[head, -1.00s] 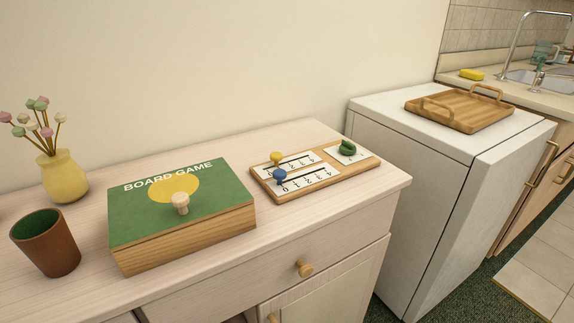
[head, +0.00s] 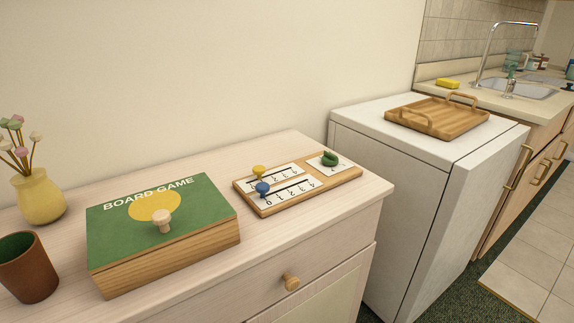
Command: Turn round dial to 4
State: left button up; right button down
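A wooden board (head: 357,173) lies on the cabinet top, right of the middle. At its far right end is a green round dial (head: 330,159) on a white card; its marks are too small to read. To its left are two numbered slider scales, with a yellow knob (head: 259,172) and a blue knob (head: 262,189), both near the left ends. Neither of my grippers shows in the head view.
A green board game box (head: 110,239) with a wooden knob, a brown cup (head: 28,272) and a yellow vase (head: 38,198) stand on the cabinet's left. A white fridge (head: 395,160) bearing a wooden tray (head: 436,118) stands to the right. The cabinet's front edge by the board is clear.

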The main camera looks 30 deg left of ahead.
aim_at(329, 159)
jog(key=i+l+u, duration=0.3)
jog(key=i+l, duration=0.25)
jog(key=i+l+u, duration=0.3)
jog(key=i+l, duration=0.2)
jog(key=l, duration=0.15)
